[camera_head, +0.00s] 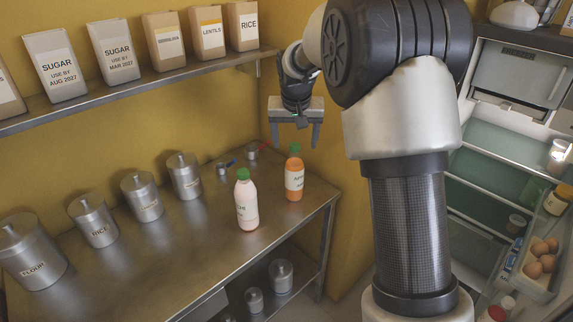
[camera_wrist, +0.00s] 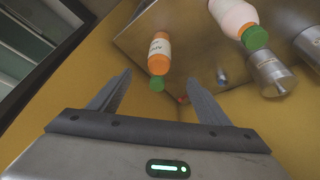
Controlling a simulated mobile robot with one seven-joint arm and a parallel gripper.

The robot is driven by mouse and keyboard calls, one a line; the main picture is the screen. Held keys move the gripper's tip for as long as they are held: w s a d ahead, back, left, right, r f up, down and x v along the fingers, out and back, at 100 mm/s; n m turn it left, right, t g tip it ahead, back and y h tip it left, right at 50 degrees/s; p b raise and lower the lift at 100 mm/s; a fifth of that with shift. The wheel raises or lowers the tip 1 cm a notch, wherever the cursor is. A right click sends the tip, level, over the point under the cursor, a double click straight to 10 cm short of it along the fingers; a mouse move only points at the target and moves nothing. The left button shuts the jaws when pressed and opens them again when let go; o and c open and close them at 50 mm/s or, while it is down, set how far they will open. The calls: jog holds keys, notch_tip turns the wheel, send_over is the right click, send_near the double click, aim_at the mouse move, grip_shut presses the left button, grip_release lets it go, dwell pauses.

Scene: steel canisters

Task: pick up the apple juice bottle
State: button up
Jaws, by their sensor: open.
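The apple juice bottle (camera_head: 294,180) is orange with a green cap and a white label that seems to start with "App". It stands upright near the right end of the steel table (camera_head: 160,265). My gripper (camera_head: 295,140) is open and empty, with its fingers pointing down, above and apart from the bottle in the head view. In the wrist view the orange bottle (camera_wrist: 159,55) shows beyond the gap between my fingertips (camera_wrist: 158,80), with its cap toward me. Nothing is between the fingers.
A pale pink bottle (camera_head: 246,205) with a green cap stands left of the orange one. Several steel canisters (camera_head: 143,198) line the table's back. A wall shelf (camera_head: 140,83) holds paper packages above. An open fridge (camera_head: 510,180) is at the right.

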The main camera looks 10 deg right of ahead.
aim_at(294, 164)
jog(key=x, duration=1.2)
jog(key=shift+w+a+f, duration=0.1)
jog(key=shift+f, duration=0.1)
jog(key=shift+x, duration=2.7)
jog(key=shift+c, duration=0.3)
jog(key=c, duration=1.4)
jog(key=shift+r, duration=0.1)
jog(key=shift+c, duration=0.6)
